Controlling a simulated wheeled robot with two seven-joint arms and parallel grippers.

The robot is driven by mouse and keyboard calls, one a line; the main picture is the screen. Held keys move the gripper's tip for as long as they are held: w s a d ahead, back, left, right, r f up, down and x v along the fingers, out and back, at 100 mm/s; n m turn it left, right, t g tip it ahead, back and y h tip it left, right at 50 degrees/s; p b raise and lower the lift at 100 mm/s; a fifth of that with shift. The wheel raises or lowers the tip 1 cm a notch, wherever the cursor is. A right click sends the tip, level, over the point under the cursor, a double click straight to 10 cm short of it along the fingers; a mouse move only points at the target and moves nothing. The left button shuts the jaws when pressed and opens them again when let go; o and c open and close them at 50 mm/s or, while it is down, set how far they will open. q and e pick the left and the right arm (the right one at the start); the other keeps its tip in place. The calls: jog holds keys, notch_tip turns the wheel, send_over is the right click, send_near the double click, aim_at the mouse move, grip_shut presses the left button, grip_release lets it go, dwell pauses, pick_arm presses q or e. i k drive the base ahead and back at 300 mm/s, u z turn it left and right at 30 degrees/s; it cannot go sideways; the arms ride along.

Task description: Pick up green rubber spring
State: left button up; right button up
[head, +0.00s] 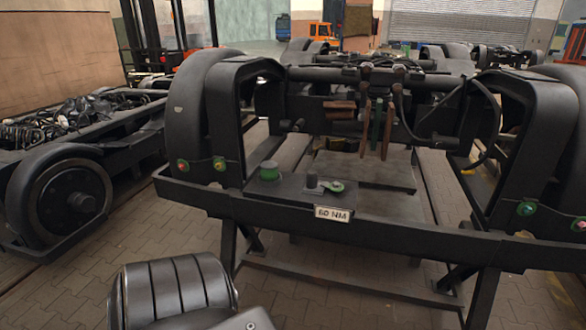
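A short dark cylinder with a green top (268,171), which looks like the green rubber spring, stands upright on the left part of a flat dark plate (262,190). The plate lies at the front beam of the near bogie. To its right on the plate are a small dark cylinder (312,181) and a small green round piece (336,187) with a dark part beside it. Neither of my grippers shows, and nothing is touching the green-topped cylinder. A dark ribbed part at the bottom left seems to be my own body.
The near bogie frame (400,232) rests on stands, with a "60 NM" label (332,214) on its front. Large arched sides rise left and right of the plate. Another bogie (75,200) stands at left. Paved floor is free in front.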

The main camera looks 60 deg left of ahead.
aim_at(269, 172)
jog(key=u, duration=0.5)
jog(key=i, duration=0.7)
jog(key=u, duration=0.7)
